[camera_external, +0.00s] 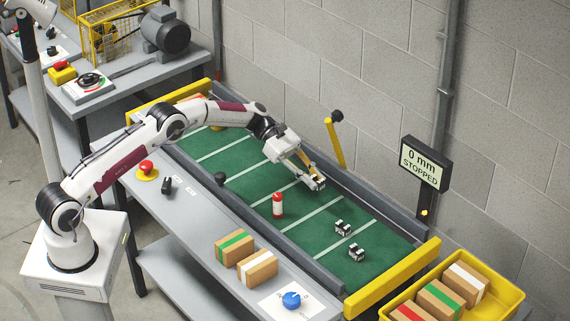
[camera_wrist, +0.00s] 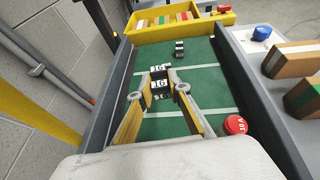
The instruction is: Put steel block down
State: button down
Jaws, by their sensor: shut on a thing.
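My gripper (camera_external: 314,181) reaches over the green belt and is shut on a small steel block (camera_wrist: 160,87) with black and white markings. In the wrist view the gripper (camera_wrist: 159,92) has one finger on each side of this block. The block is low over the belt; I cannot tell whether it touches it. A second similar block (camera_external: 342,228) stands on the belt farther along, and a third block (camera_external: 355,252) stands beyond it. The third block also shows in the wrist view (camera_wrist: 179,48).
The green belt (camera_external: 245,180) has white cross lines and grey side rails. A red-and-white cylinder (camera_external: 277,205) stands on it near my gripper. A yellow lever (camera_external: 335,143) rises behind. A display (camera_external: 424,163) reads "0 mm STOPPED". A yellow bin (camera_external: 505,300) holds boxes.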

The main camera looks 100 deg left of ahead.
dwell(0.7)
jog(key=shift+s+a+r, duration=0.2)
jog(key=shift+s+a, duration=0.05)
jog(key=shift+a, duration=0.3)
jog(key=s+a+r+n+t+y, duration=0.1)
jog(key=s+a+r+n+y, duration=0.3)
jog(key=a, duration=0.5)
jog(key=s+a+r+n+t+y, duration=0.2)
jog(key=s+a+y, duration=0.1)
jog(key=s+a, duration=0.5)
jog(key=s+a+f+n+g+y, duration=0.1)
jog(key=s+a+f+n+y, duration=0.5)
jog(key=s+a, duration=0.3)
jog(key=shift+a+y, duration=0.5)
jog(key=shift+a, duration=0.05)
jog(key=shift+f, duration=3.1)
